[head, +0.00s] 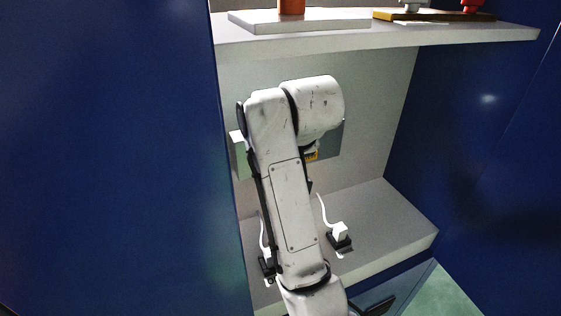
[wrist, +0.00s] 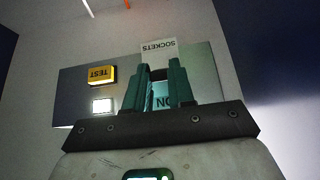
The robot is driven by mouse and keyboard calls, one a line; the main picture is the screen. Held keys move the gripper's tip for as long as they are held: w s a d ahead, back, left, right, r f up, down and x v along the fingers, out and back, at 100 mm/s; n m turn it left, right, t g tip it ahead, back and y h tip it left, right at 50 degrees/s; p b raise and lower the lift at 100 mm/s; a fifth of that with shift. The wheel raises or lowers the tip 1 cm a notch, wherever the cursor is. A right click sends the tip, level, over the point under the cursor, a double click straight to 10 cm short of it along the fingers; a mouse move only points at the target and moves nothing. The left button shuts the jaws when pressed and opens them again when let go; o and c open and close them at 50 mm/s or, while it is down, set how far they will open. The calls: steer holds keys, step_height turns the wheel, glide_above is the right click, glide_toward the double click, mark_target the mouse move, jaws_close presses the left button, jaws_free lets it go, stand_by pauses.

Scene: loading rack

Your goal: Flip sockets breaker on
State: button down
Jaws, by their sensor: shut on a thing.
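In the wrist view a SOCKETS label (wrist: 158,47) shows upside down on the grey panel (wrist: 70,88). My gripper (wrist: 158,70) is just below that label in the picture, with its two teal fingers on either side of a small dark breaker lever (wrist: 157,75). It is shut on that lever, which the fingers mostly hide. A pale blue field with upside-down ON lettering (wrist: 165,102) shows between the fingers. In the head view my arm hides the gripper and most of the panel (head: 336,140).
A yellow TEST button (wrist: 101,74) and a lit white square (wrist: 102,106) are left of my fingers. In the head view, black sockets with white plugs (head: 340,232) sit on the lower ledge (head: 385,215). A shelf (head: 450,33) is above; blue walls (head: 110,150) flank the bay.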

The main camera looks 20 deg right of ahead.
stand_by(0.3)
steer(key=c, duration=1)
jaws_free()
steer(key=shift+o, duration=0.2)
steer(key=s+r, duration=0.2)
steer(key=s, duration=1.1)
steer(key=shift+s+r, duration=0.25)
steer(key=shift+s, duration=0.05)
